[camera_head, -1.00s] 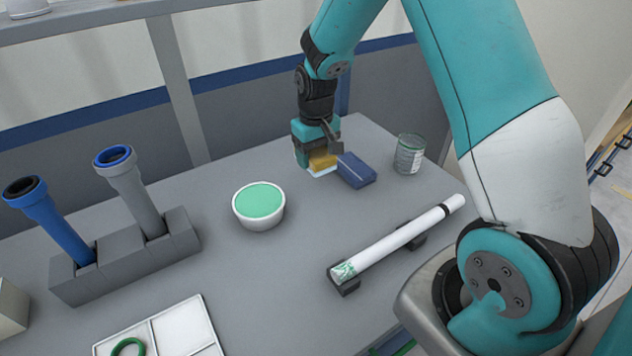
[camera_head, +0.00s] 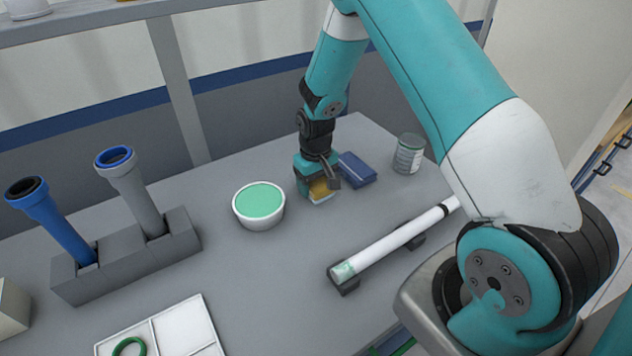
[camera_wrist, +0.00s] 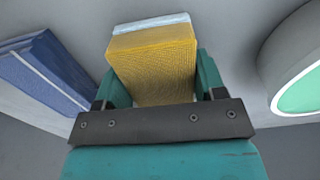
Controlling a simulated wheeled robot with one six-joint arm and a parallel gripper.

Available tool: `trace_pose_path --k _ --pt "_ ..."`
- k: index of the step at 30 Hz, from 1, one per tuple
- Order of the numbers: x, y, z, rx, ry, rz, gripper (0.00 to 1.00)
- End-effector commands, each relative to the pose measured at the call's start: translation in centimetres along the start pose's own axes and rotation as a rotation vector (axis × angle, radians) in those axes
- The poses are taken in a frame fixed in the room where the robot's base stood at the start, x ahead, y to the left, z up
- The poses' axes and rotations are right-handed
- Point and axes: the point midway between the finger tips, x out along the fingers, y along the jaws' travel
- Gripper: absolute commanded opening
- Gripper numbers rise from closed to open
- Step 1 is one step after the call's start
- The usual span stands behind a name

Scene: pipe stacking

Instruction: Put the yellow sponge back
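The yellow sponge (camera_head: 321,190) has a pale layer on one face. It also shows in the wrist view (camera_wrist: 153,65), between the two teal fingers. My gripper (camera_head: 318,186) has its fingers at both sides of the sponge and appears shut on it. The sponge is low, close to the table top; whether it touches the table I cannot tell. The blue block (camera_head: 357,170) lies to the right of and behind my gripper, apart from the sponge. It shows at the left in the wrist view (camera_wrist: 45,75).
A white bowl with a green inside (camera_head: 259,205) stands left of my gripper. A jar (camera_head: 408,154) stands at the back right. A white tube (camera_head: 395,244) lies on holders in front. A grey rack (camera_head: 130,258) holds two pipes at left; a white tray (camera_head: 186,331) is at front left.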

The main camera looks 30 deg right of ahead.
Motion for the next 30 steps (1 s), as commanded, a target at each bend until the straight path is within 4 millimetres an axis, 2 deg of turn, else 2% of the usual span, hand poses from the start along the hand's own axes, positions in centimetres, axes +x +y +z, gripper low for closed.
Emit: trace_pose_path --k 1,3,10,14,17,24,30 --pt "0.0 0.0 0.0 0.000 0.000 0.000 0.75" --pt "0.0 0.0 0.0 0.000 0.000 0.000 0.89" --pt "0.0 0.0 0.0 0.000 0.000 0.000 0.89" --pt "-0.7 0.0 0.0 0.000 0.001 0.000 0.89" --pt "-2.1 0.0 -0.1 0.000 0.004 0.000 0.89" --pt "-7.4 0.0 -0.1 0.000 0.006 0.000 0.89" --pt "-10.9 0.0 -0.1 0.000 0.004 0.000 0.89"
